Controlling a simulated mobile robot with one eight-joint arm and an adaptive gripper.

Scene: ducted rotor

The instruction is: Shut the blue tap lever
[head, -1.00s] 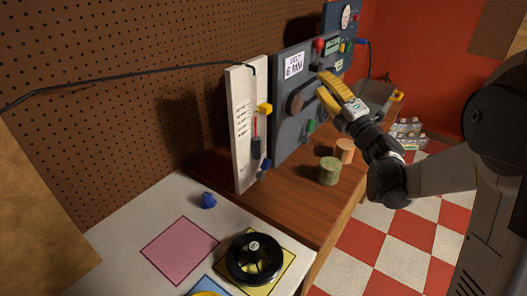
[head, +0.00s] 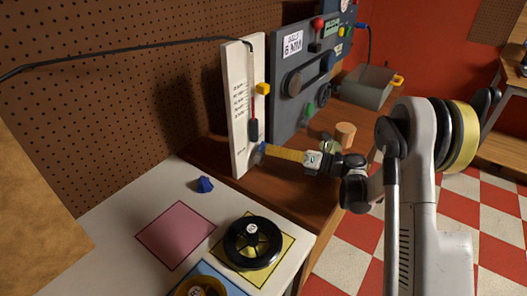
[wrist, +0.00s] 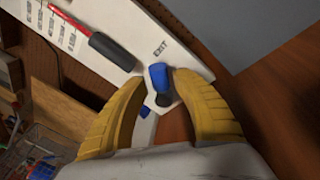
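The blue tap lever (wrist: 158,76) sits near the lower end of the white upright board, by the word EXIT, with a dark round part beside it. In the head view the lever (head: 259,152) is mostly hidden by my gripper's tips. My gripper (head: 266,150) reaches the board from the right. In the wrist view its yellow fingers (wrist: 157,84) are spread, one on each side of the lever. Whether either finger touches it I cannot tell.
Wooden cylinders (head: 345,134) are close beyond my gripper. A blue knob (head: 204,184) and black wheel (head: 252,242) lie on the white table.

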